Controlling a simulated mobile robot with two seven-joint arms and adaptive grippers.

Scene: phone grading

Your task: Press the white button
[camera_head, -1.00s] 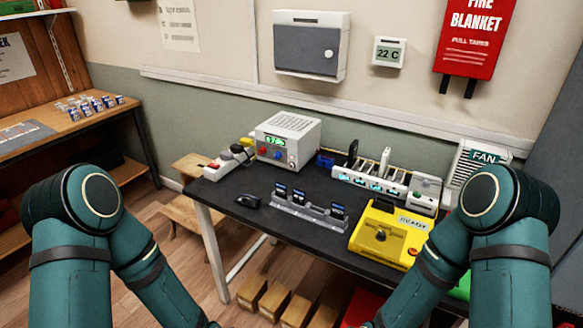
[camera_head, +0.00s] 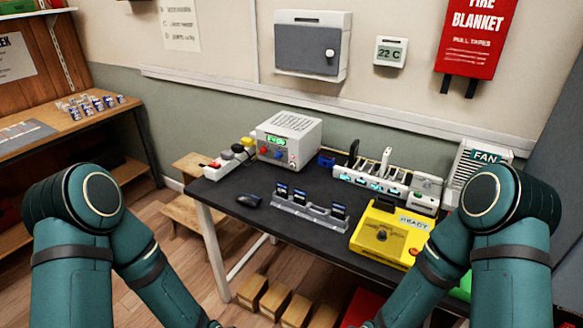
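A light strip (camera_head: 217,172) with several coloured buttons lies at the back left of the black table (camera_head: 300,180). On it I make out a red button (camera_head: 214,164), dark and pale ones beside it, and a yellow one (camera_head: 247,141). A pale button (camera_head: 238,147) sits near the yellow one; it is too small to tell for sure that it is white. My two arms come down at the left and right of the view. Both grippers are out of view below the bottom edge, away from the strip.
A white power supply (camera_head: 290,135) stands right of the strip. A phone rack (camera_head: 300,210), a mouse (camera_head: 249,200), a yellow device (camera_head: 385,235), a charging hub (camera_head: 385,185) and a fan (camera_head: 478,165) are on the table. The table's front left is clear.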

